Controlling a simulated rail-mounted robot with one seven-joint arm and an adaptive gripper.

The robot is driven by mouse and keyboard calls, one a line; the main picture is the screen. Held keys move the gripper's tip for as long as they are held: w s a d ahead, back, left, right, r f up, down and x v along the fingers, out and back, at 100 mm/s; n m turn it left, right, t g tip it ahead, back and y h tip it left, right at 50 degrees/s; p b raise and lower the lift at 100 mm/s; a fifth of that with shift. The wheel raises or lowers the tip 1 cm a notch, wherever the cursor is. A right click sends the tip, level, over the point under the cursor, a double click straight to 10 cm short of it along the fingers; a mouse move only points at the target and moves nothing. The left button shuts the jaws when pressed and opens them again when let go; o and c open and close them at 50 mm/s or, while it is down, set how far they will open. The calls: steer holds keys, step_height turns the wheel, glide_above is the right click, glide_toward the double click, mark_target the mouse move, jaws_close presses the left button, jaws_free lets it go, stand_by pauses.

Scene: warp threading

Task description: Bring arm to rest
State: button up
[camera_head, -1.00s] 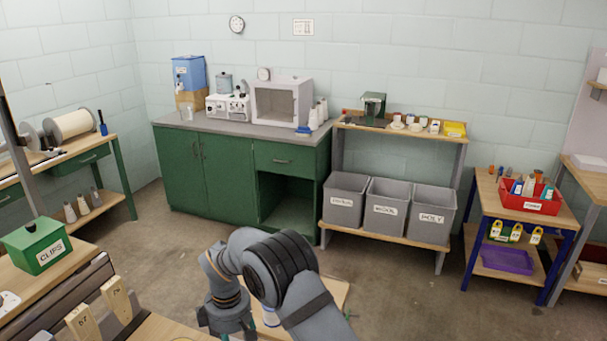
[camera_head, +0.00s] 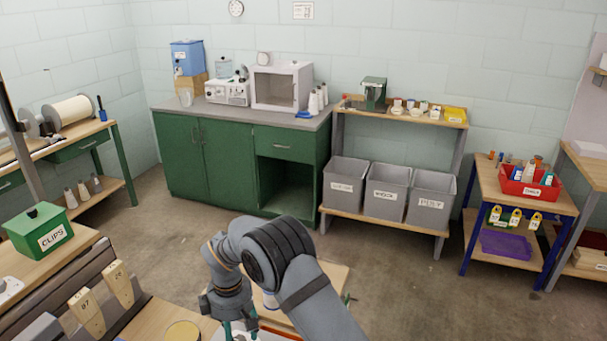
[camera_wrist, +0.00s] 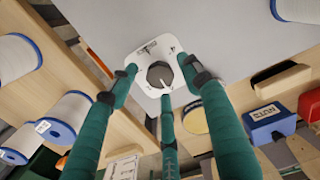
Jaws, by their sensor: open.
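My gripper (camera_head: 238,328) hangs low at the bottom edge of the head view, its green fingers partly cut off by the frame. In the wrist view my gripper (camera_wrist: 160,80) has its green fingers spread apart. A white plate-like piece with a dark many-sided centre (camera_wrist: 160,76) shows between and beyond the fingertips. I cannot tell whether the fingers touch it. Nothing is seen clamped between the fingers.
A wooden surface (camera_head: 335,283) lies beside my arm. The green CLIPS box (camera_head: 38,230) stands at the left. White spools with blue rims (camera_wrist: 70,113) and a blue labelled box (camera_wrist: 270,122) flank the gripper. Grey bins (camera_head: 387,192) stand beyond, with open floor before them.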

steer(key=shift+w+f+m, duration=0.1)
steer(key=shift+f+m, duration=0.25)
steer(key=shift+m, duration=0.85)
steer(key=m, duration=0.3)
steer(key=shift+r+m+b, duration=0.1)
steer(key=shift+m+b, duration=0.2)
steer(key=shift+m, duration=0.1)
steer(key=m, duration=0.6)
steer(key=m+p, duration=0.2)
steer(key=m, duration=0.4)
steer(key=shift+r+m, duration=0.15)
steer(key=shift+m, duration=0.15)
steer(key=m+p, duration=0.2)
steer(key=m, duration=0.1)
steer(key=shift+m, duration=0.8)
